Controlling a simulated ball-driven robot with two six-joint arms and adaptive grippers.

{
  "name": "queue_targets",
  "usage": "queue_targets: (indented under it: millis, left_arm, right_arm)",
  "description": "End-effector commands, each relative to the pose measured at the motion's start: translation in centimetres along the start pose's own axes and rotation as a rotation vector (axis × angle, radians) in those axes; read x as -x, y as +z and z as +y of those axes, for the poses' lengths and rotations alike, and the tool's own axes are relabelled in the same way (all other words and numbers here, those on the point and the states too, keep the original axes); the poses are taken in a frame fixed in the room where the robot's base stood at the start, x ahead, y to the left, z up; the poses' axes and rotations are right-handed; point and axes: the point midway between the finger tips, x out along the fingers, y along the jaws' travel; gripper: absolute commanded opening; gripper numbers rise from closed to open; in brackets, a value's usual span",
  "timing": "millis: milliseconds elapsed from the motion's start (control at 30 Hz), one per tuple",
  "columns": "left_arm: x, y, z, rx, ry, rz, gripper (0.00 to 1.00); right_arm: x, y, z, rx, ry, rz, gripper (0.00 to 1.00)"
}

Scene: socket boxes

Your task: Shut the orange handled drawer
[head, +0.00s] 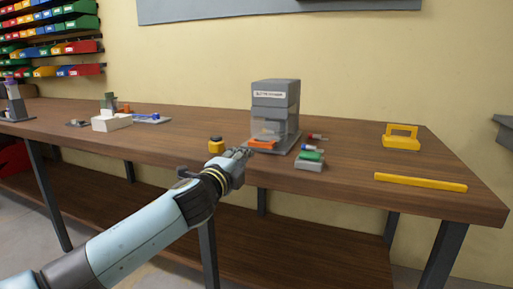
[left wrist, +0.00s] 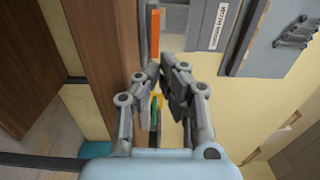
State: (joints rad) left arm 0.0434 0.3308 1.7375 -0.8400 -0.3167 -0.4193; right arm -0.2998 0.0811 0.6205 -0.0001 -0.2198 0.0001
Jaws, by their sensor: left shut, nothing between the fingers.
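A grey drawer cabinet (head: 275,96) with a white label stands on the wooden bench. The orange handle (head: 262,144) is low on its front, on a drawer that appears to stick out toward me. The handle also shows as an upright orange bar (left wrist: 154,35) at the top of the left wrist view. My left gripper (head: 245,152) is shut and empty, just left of and slightly below the handle. In the wrist view its fingertips (left wrist: 164,68) are close below the bar; I cannot tell whether they touch it. My right gripper is not in view.
A small yellow item (head: 215,145) is left of my gripper. A green-and-grey item (head: 310,160) and a small red item (head: 316,137) lie right of the cabinet. A yellow handled piece (head: 401,138) and yellow bar (head: 420,182) are farther right.

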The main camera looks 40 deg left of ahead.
Motion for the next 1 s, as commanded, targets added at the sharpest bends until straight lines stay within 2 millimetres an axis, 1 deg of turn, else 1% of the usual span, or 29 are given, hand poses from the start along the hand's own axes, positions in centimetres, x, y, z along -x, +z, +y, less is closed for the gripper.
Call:
queue_targets:
  millis: [33, 200, 300, 433, 600, 1000]
  left_arm:
    - [-1.2, 0.0, -0.1, 0.004, -0.002, -0.001, 0.00]
    - [-4.9, 0.0, 0.0, 0.003, -0.001, 0.000, 0.00]
    - [-6.6, 0.0, 0.0, 0.004, 0.000, 0.000, 0.00]
    - [-8.3, 0.0, 0.1, 0.004, 0.000, 0.000, 0.00]
    - [-9.3, -0.1, 0.1, 0.004, 0.001, 0.001, 0.00]
    - [-9.5, -0.1, 0.0, 0.004, 0.000, 0.001, 0.00]
  right_arm:
    - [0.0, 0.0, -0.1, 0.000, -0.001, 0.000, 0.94]
    - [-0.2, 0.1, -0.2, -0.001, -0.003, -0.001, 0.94]
    - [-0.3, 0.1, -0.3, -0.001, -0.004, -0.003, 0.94]
    - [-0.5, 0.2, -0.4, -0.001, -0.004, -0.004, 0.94]
    - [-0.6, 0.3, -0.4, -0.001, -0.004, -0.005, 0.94]
    - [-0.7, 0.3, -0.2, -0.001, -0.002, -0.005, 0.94]
